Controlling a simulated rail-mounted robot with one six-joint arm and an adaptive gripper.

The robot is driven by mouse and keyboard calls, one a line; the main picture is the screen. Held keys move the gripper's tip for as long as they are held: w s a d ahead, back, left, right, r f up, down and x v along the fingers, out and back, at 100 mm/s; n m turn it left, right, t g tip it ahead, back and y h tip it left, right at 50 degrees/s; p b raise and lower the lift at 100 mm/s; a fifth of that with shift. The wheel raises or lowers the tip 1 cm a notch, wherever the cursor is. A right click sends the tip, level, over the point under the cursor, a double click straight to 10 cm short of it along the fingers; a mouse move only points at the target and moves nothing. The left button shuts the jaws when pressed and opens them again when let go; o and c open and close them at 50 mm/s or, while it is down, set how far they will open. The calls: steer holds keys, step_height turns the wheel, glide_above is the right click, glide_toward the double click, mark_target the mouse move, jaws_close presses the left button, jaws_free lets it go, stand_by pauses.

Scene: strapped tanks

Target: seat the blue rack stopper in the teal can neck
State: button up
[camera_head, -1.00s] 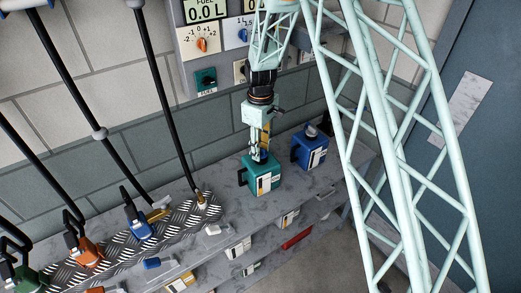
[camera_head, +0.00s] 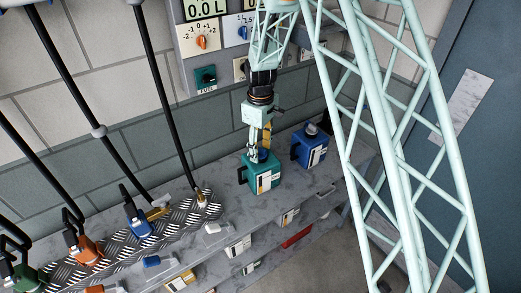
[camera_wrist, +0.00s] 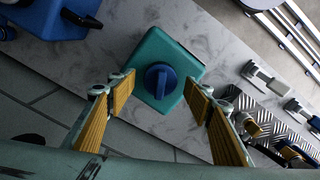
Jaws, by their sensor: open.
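The teal can (camera_head: 262,178) stands upright on the grey shelf. It also shows from above in the wrist view (camera_wrist: 178,54). The blue stopper (camera_wrist: 160,80) sits on top of the teal can, over its neck, with its grip bar up; the neck itself is hidden beneath it. I cannot tell how deep the stopper sits. In the head view the stopper (camera_head: 262,155) shows small below my gripper. My gripper (camera_wrist: 162,86) is open above the can, its yellow-padded fingers apart on either side of the stopper and not touching it.
A blue can (camera_head: 311,149) stands just right of the teal can. A treadplate mat (camera_head: 110,238) with orange, blue and green nozzles lies to the left. Black hoses hang in front of the wall. The fuel panel (camera_head: 230,45) is behind my arm.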

mark_target(260, 148)
step_height(260, 148, up, 12)
stand_by(1.1)
steer(key=shift+r, duration=0.1)
stand_by(0.8)
